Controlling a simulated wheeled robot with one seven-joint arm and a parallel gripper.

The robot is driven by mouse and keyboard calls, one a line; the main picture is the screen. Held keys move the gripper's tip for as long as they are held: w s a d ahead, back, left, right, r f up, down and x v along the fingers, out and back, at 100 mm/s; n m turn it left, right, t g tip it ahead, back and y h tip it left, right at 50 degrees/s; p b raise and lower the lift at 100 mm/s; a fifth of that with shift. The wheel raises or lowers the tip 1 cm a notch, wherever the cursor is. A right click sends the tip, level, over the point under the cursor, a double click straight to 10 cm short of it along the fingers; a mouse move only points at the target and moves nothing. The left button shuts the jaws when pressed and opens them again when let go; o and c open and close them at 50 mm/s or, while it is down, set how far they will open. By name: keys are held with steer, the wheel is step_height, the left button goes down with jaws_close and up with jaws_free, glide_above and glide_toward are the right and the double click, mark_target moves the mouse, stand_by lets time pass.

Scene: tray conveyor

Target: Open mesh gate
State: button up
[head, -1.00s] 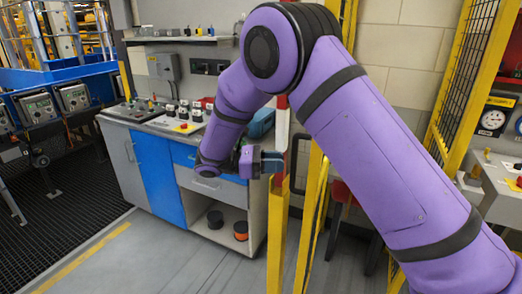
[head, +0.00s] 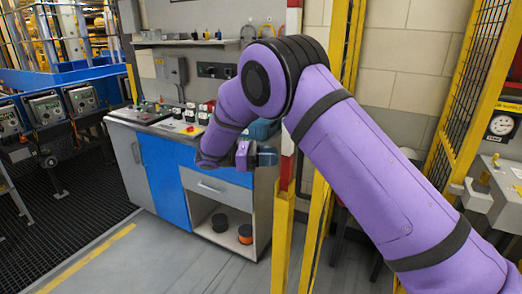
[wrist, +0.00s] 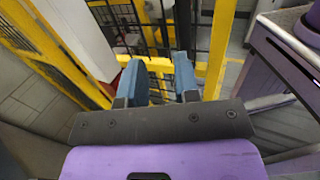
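My gripper (head: 268,157) is just left of a yellow post with a red and white upper part (head: 283,235) in the head view. In the wrist view my gripper (wrist: 158,80) has its two blue-grey fingers well apart, with nothing clamped between them. Yellow frame bars with dark mesh, which look like the mesh gate (wrist: 214,55), lie beyond and between the fingertips. I cannot tell whether they touch. In the head view a narrow yellow frame (head: 318,215) stands nearly edge-on behind the post. My arm hides part of it, and no handle or latch is clear.
A blue and grey cabinet (head: 163,180) with a control panel on top stands behind my gripper. A yellow mesh panel (head: 472,85) and a bench with a gauge (head: 502,125) are at the right. Grey floor (head: 170,255) is clear in front of the cabinet.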

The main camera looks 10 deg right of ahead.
steer(key=shift+w+a, duration=0.35)
steer(key=shift+w, duration=0.4)
steer(key=shift+w+a, duration=0.35)
steer(key=shift+w, duration=0.4)
steer(key=shift+w+a, duration=0.35)
steer(key=shift+w, duration=0.4)
